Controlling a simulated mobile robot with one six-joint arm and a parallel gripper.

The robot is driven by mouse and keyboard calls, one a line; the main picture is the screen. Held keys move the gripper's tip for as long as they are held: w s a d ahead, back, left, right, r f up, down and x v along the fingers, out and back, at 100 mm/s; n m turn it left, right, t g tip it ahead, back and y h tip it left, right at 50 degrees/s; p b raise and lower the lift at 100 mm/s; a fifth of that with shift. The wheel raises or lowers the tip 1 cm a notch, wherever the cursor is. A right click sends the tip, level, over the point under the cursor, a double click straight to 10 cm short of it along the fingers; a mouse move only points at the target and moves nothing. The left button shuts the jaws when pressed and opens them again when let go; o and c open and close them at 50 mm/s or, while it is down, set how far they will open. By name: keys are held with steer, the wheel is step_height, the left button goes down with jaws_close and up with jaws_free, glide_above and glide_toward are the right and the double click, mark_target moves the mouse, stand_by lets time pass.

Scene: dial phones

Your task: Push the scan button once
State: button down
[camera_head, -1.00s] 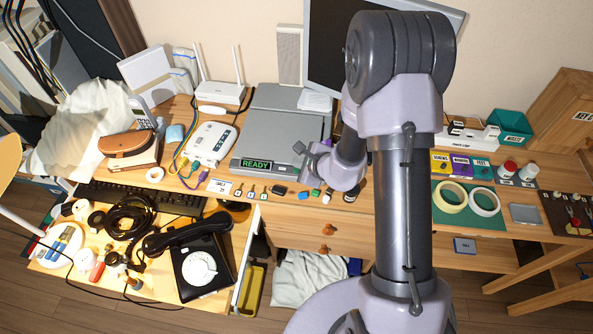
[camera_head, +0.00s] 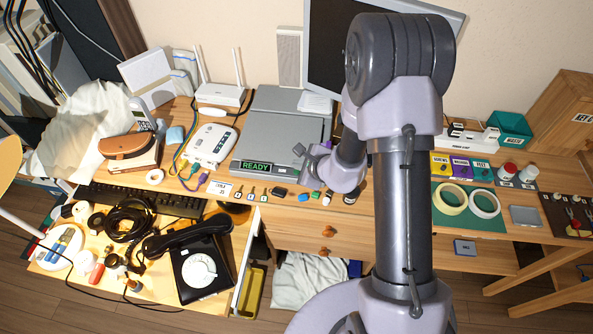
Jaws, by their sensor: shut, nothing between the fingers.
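The grey flatbed scanner (camera_head: 272,135) lies on the desk left of my arm, with its lid down. Its green display (camera_head: 254,167) at the front edge reads READY. My gripper (camera_head: 301,151) is shut and empty, over the right front part of the scanner. I cannot tell whether it touches the surface. The scan button cannot be made out clearly. A small teal patch (camera_head: 303,168) shows on the front strip just below my gripper. My wrist and arm hide the area to the right.
A white router (camera_head: 221,94) and a white label-bearing device (camera_head: 209,144) stand left of the scanner. Small coloured parts lie along the desk's front edge. A monitor (camera_head: 325,50) stands behind.

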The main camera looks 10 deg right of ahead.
stand_by(0.8)
steer(key=shift+f+b, duration=0.45)
steer(key=shift+b, duration=0.2)
steer(key=shift+f+b, duration=0.35)
steer(key=shift+b, duration=0.1)
steer(key=shift+r, duration=0.1)
stand_by(0.5)
steer(key=shift+r+p, duration=0.45)
steer(key=shift+r, duration=0.25)
step_height(320, 180, up, 5)
steer(key=p, duration=0.3)
